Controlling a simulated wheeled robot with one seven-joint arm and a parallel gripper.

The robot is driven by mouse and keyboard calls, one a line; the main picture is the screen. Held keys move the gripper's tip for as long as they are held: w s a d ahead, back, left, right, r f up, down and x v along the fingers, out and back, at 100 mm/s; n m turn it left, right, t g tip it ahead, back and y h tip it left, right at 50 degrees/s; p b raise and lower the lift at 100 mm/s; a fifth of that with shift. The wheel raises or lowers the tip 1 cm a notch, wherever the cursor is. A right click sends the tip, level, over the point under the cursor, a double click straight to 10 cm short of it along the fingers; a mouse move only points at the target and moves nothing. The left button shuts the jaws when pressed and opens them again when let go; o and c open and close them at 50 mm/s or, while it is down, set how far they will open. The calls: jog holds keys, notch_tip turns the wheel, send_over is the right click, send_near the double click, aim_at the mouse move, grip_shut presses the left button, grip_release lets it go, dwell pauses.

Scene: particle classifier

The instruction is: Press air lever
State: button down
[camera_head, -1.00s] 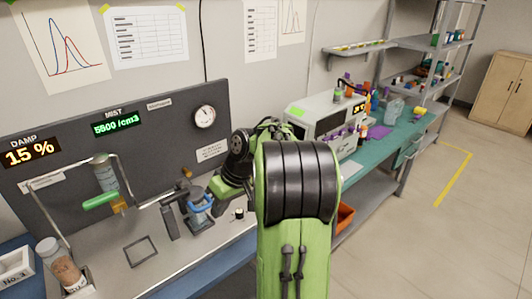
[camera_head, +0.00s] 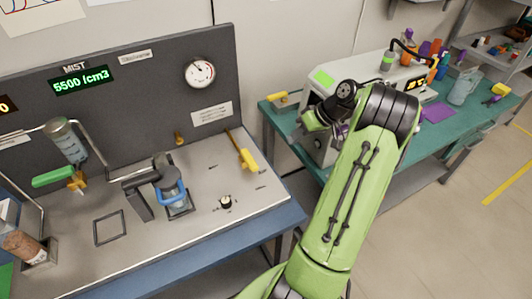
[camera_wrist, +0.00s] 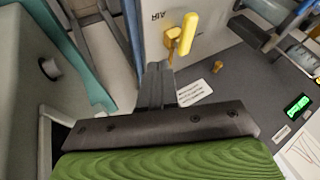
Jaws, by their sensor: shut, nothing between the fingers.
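The air lever (camera_head: 247,158) has a yellow handle on a thin bar at the right end of the grey panel in the head view. In the wrist view the yellow lever (camera_wrist: 187,35) stands beside an "AIR" label on the bench top. My gripper (camera_wrist: 160,68) is shut and empty. In the wrist view its dark fingertips are near the lever's yellow base, with no clear contact. In the head view my arm reaches over the gap to the right of the lever, and the fingers are hidden or too small to make out.
A green-handled lever (camera_head: 53,177), a blue-handled device (camera_head: 173,190) and a small black knob (camera_head: 226,202) are on the bench. A grey machine (camera_head: 340,75) stands on the teal table.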

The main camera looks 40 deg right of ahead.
aim_at(249, 161)
jog(key=b+x, duration=0.1)
jog(key=x, duration=0.3)
jog(key=a+b+x, duration=0.1)
jog(key=x, duration=0.2)
jog(key=a+r+b+x, duration=0.1)
jog(key=x, duration=0.3)
jog(key=shift+w+a+f, duration=0.15)
jog(key=shift+w+f, duration=0.1)
jog(key=shift+w+a+r+b, duration=0.1)
jog(key=shift+a+b, duration=0.2)
jog(key=shift+a, duration=0.25)
jog(key=shift+d, duration=0.1)
